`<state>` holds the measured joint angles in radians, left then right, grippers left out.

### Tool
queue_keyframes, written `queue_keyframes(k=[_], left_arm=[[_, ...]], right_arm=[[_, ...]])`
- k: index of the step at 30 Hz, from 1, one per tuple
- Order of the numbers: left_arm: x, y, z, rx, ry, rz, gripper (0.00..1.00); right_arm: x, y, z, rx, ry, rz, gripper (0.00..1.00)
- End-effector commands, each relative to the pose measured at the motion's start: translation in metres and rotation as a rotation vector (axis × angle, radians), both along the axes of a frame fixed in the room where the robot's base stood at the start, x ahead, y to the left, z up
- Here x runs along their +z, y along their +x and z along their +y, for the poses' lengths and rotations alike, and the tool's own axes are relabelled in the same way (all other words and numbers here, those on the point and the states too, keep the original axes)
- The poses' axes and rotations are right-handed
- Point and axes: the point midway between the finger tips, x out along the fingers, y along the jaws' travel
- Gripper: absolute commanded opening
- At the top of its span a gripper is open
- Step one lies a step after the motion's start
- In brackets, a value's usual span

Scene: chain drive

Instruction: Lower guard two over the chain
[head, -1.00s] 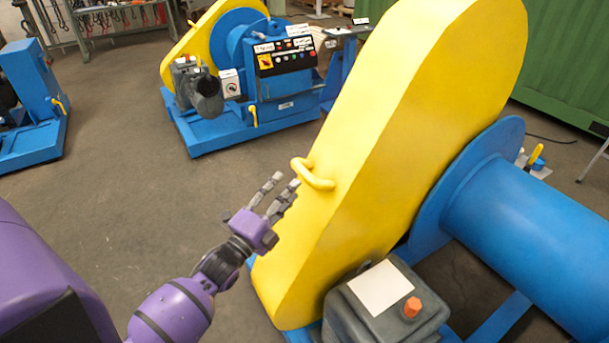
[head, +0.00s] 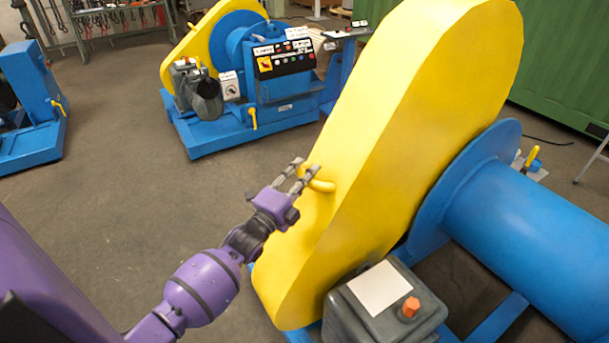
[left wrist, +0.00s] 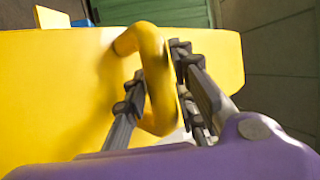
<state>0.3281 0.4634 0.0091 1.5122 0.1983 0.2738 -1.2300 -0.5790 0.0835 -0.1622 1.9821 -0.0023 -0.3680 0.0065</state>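The large yellow guard (head: 400,140) stands at the right of the head view, beside a blue drum, and hides what is behind it. A yellow loop handle (head: 321,185) sticks out from its near face. My left gripper (head: 304,172) is at this handle with its fingers open. In the left wrist view the handle (left wrist: 152,75) passes between the fingers of the gripper (left wrist: 158,85), one finger on each side, with no clear grip on it. My right gripper is not in view.
A blue drum (head: 540,220) and a grey gearbox with an orange cap (head: 385,305) stand close to the guard. Another blue machine with a control panel (head: 285,62) is behind. The floor (head: 110,190) at left is clear.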

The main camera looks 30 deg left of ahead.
Motion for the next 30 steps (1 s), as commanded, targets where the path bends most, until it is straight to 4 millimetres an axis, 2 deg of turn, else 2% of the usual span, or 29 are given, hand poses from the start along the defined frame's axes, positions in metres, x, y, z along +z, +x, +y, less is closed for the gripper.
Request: queue_keyframes(k=[1,4,14,17,23,30], left_arm=[[0.0,0.0,0.0,0.0,0.0,0.0,0.14],[0.0,0.0,0.0,0.0,0.0,0.0,0.01],[-0.001,0.004,-0.002,-0.001,0.0,0.004,0.0],[-0.003,0.019,-0.011,-0.001,0.008,0.023,0.0],[-0.015,0.069,-0.041,-0.004,0.046,0.092,0.0],[-0.037,0.128,-0.077,-0.004,0.096,0.183,0.0]], right_arm=[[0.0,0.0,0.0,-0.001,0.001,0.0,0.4],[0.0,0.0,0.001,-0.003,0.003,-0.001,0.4],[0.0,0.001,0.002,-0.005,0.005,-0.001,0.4],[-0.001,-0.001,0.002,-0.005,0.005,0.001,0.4],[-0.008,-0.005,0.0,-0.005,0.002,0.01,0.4],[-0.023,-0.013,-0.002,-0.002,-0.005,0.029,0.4]])
